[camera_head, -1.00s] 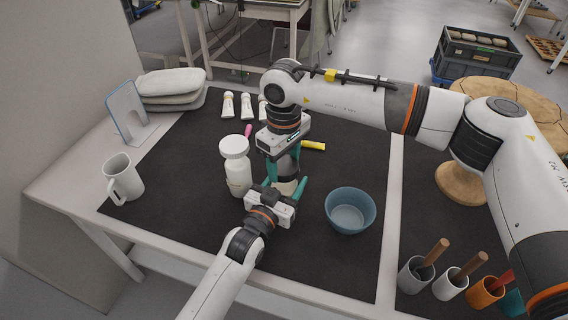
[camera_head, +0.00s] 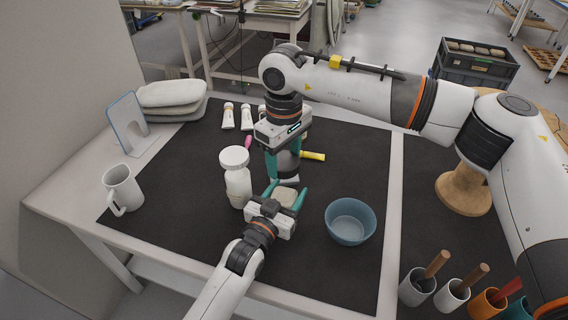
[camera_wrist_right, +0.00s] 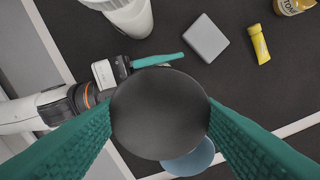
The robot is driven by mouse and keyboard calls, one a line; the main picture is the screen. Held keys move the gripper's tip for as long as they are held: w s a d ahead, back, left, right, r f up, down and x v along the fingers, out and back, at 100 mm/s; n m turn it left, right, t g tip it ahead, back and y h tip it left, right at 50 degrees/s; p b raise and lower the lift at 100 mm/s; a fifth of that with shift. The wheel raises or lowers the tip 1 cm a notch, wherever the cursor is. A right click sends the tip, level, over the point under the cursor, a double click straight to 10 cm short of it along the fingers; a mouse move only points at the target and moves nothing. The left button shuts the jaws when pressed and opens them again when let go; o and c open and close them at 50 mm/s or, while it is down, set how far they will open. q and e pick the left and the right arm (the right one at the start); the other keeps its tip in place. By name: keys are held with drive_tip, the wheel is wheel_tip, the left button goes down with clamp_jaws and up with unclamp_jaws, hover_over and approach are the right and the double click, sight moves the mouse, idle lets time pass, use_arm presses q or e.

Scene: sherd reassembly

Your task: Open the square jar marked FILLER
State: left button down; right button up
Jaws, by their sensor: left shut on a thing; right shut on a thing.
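My left gripper (camera_head: 287,194) is shut on a pale beige, squarish body (camera_head: 287,198), which looks like the jar; no FILLER marking is readable. My right gripper (camera_head: 284,164) is just above it, pointing down and shut on a round grey lid (camera_head: 288,163) with a paler lower edge. In the right wrist view the lid is a dark grey disc (camera_wrist_right: 160,113) between the teal fingers. It hides the jar there; one left finger (camera_wrist_right: 158,60) shows beside it. The lid appears lifted off the jar.
A white bottle (camera_head: 236,180) stands close left of the grippers. A blue bowl (camera_head: 350,222) stands to the right. A yellow tube (camera_head: 313,156) and a light grey square thing (camera_wrist_right: 205,40) lie behind. A white mug (camera_head: 122,188) is far left. The front mat is clear.

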use_arm(q)
drive_tip(key=shift+c, duration=1.8)
unclamp_jaws()
drive_tip(key=shift+s, duration=0.1)
